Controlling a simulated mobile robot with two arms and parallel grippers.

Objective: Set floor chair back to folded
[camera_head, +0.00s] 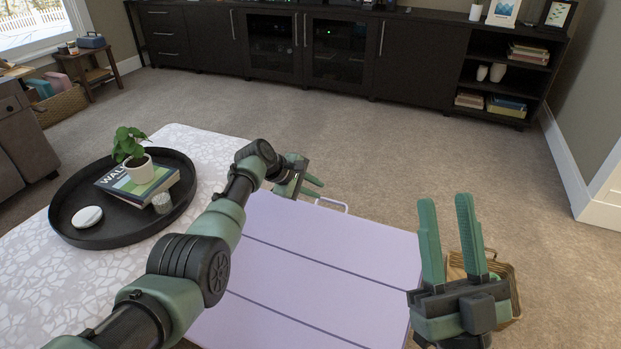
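The floor chair (330,250) shows as a broad flat lavender panel with dark seams across it, in front of me at the lower middle. A pale loop handle (331,204) sticks out at its far edge. Whether this panel is the back or the seat, and at what angle, I cannot tell. My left gripper (312,186) is near the far left corner, just left of the handle, with its fingers slightly apart and nothing seen between them. My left arm hides part of the panel's left side. My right gripper (447,230) is open and empty, fingers upward, beside the panel's right edge.
A white patterned table (205,145) at the left bears a black round tray (115,236) with a plant, books and small items. A woven basket (506,277) is behind my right gripper. Carpet is clear towards the dark cabinet (425,60).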

